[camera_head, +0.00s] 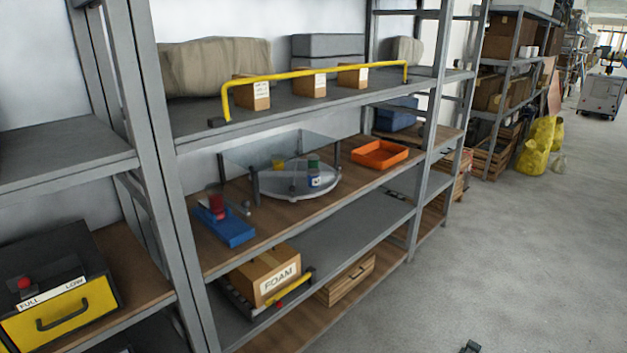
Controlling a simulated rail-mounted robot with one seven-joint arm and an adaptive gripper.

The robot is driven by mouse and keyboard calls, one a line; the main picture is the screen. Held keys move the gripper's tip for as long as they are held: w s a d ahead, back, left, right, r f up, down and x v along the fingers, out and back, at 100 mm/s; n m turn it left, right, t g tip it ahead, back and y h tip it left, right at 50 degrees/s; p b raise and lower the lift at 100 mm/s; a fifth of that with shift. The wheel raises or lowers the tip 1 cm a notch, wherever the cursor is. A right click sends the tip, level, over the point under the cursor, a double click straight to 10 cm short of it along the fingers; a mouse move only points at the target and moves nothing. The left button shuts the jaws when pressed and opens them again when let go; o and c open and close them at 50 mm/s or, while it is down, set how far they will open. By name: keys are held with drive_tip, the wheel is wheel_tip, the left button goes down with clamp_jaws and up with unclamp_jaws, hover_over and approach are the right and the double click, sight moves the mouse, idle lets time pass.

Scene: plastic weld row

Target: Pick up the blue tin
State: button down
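A small blue tin (315,182) with a white label stands on the round grey turntable (268,186) on the middle wooden shelf. A green item (313,160) shows right at its top or just behind it; I cannot tell which. A clear panel stands over part of the turntable. A small dark piece (470,347) at the bottom edge looks like the tip of my gripper, far from the tin and in front of the shelves. Most of it is cut off, so its opening and anything in it are hidden.
A yellow item (278,164) sits further back on the turntable. An orange tray (379,154) is to the right, a blue fixture (226,228) to the left. A yellow rail (320,73) crosses the shelf above. Grey uprights frame the bay.

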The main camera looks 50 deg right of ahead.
drive_tip(key=shift+c, duration=1.2)
unclamp_jaws()
